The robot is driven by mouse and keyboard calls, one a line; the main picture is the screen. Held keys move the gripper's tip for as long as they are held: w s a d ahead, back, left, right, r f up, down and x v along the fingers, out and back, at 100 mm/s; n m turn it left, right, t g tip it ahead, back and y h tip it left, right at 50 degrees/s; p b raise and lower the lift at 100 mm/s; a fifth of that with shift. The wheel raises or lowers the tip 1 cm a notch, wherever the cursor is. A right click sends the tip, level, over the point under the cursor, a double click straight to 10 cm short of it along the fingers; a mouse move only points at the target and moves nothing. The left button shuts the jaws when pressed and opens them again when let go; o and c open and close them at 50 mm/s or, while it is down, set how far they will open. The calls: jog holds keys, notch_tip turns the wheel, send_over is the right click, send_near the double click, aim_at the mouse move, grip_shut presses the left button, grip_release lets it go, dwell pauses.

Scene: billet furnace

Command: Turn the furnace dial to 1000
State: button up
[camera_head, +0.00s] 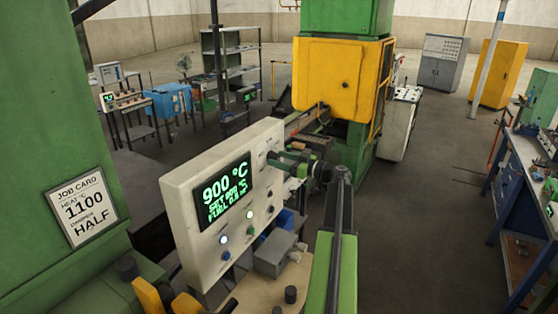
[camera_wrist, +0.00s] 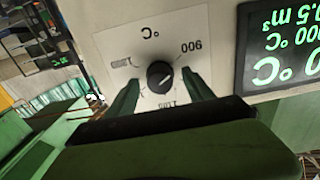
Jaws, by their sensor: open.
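The furnace dial, a small black knob (camera_wrist: 160,75), sits on the pale control panel (camera_head: 178,190), which also shows in the wrist view (camera_wrist: 110,42). The wrist picture is upside down. A 900 mark (camera_wrist: 191,47) is beside the knob, with another number below it, partly hidden and hard to read. My gripper (camera_wrist: 163,82) is open, with one green finger on each side of the knob; I cannot tell whether they touch it. In the head view my gripper (camera_head: 287,168) is at the panel's right edge and hides the dial. The display (camera_head: 223,190) reads 900 °C and SET 900.
A job card (camera_head: 82,207) on the green machine at left reads 1100 and HALF. Lit buttons (camera_head: 224,239) sit below the display. A yellow-and-green machine (camera_head: 338,75) stands behind. A blue workbench (camera_head: 520,200) stands at right, with open floor before it.

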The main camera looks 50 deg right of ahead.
jog(key=shift+w, duration=0.1)
grip_shut()
dwell(0.4)
jog(key=shift+m, duration=0.4)
jog(key=m, duration=1.1)
dwell(0.5)
